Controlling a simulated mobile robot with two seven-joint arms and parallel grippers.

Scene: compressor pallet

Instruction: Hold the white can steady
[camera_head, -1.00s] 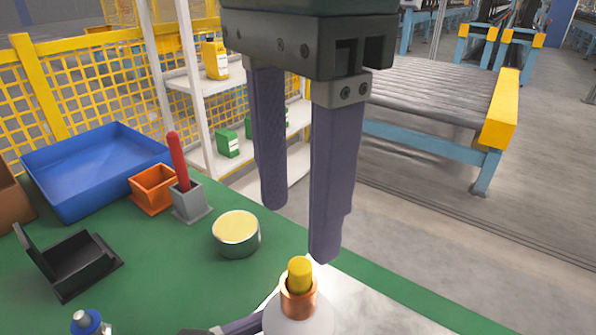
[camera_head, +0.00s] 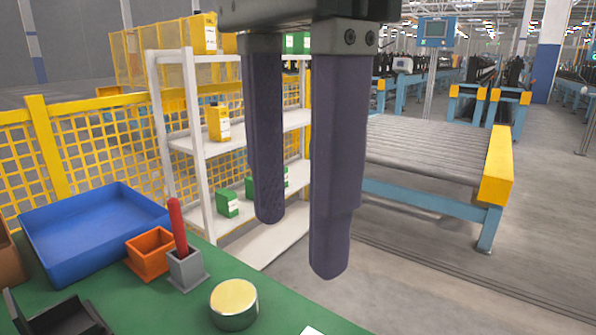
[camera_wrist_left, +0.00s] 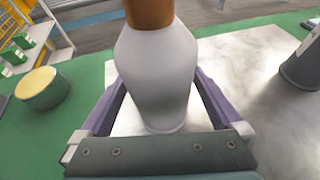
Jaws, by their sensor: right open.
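The white can (camera_wrist_left: 155,75) stands upright on a pale metal plate (camera_wrist_left: 240,75) in the left wrist view, with a copper-coloured collar (camera_wrist_left: 149,12) on top. My left gripper (camera_wrist_left: 160,82) has one finger on each side of the can, and both appear to press against its sides. The can's top is cut off in that view. The head view shows neither the can nor my left gripper. My right gripper (camera_head: 299,247) hangs in the middle of the head view, fingers down, open and empty.
A yellow-topped round tin (camera_head: 234,304) stands on the green table (camera_head: 180,311). Behind it are a grey holder with a red stick (camera_head: 186,268), an orange bin (camera_head: 149,254) and a blue tray (camera_head: 50,243). A dark cylinder (camera_wrist_left: 300,68) stands right of the can.

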